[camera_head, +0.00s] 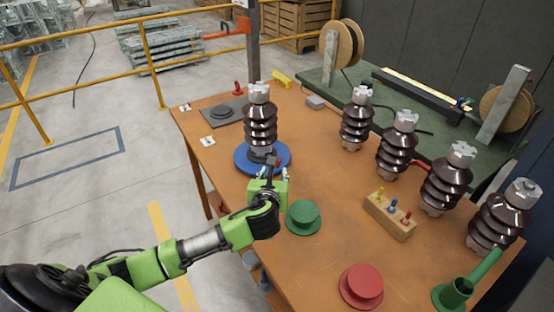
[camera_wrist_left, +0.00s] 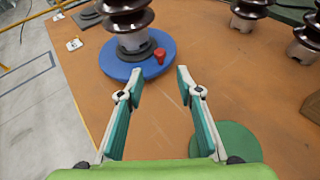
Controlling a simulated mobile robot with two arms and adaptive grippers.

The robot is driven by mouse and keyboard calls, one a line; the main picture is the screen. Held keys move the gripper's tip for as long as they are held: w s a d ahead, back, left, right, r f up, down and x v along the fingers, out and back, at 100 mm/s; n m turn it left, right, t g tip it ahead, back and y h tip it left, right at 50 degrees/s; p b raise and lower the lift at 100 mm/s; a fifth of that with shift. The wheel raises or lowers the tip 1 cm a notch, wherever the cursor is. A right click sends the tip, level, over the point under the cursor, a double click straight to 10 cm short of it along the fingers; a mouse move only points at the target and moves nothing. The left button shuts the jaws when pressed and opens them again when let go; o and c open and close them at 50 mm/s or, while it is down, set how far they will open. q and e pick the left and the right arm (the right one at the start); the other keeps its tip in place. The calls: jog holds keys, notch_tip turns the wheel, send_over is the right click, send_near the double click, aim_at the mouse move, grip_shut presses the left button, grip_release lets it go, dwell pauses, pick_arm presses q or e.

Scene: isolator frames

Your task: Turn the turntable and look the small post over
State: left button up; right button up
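The blue turntable (camera_head: 243,166) lies on the orange-brown bench. A dark brown ribbed post (camera_head: 260,125) with a grey metal cap stands upright on it. In the left wrist view the turntable (camera_wrist_left: 112,66) carries a red knob (camera_wrist_left: 159,55) near its edge, beside the base of the post (camera_wrist_left: 128,18). My left gripper (camera_head: 272,176) is at the turntable's near right edge. In the left wrist view its fingers (camera_wrist_left: 152,82) are apart with nothing between them, and the knob is beyond the tips. My right gripper is not in view.
A green spool-shaped stand (camera_head: 303,215) is close to my left gripper, and a red one (camera_head: 362,285) is nearer. Several more ribbed posts (camera_head: 397,150) stand along the right. A dark plate (camera_head: 224,111) lies behind.

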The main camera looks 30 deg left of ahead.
aim_at(277, 170)
pick_arm(q)
jog(key=x, duration=0.5)
jog(key=shift+w+a+f, duration=0.15)
jog(key=shift+f, duration=0.05)
jog(key=x, duration=0.4)
jog(key=shift+w+a+f, duration=0.1)
jog(key=shift+w, duration=0.2)
jog(key=shift+w+a+f, duration=0.2)
jog(key=shift+w+f, duration=0.1)
jog(key=shift+w, duration=0.4)
jog(key=shift+a, duration=0.1)
jog(key=shift+c, duration=1.2)
jog(key=c, duration=0.7)
grip_shut()
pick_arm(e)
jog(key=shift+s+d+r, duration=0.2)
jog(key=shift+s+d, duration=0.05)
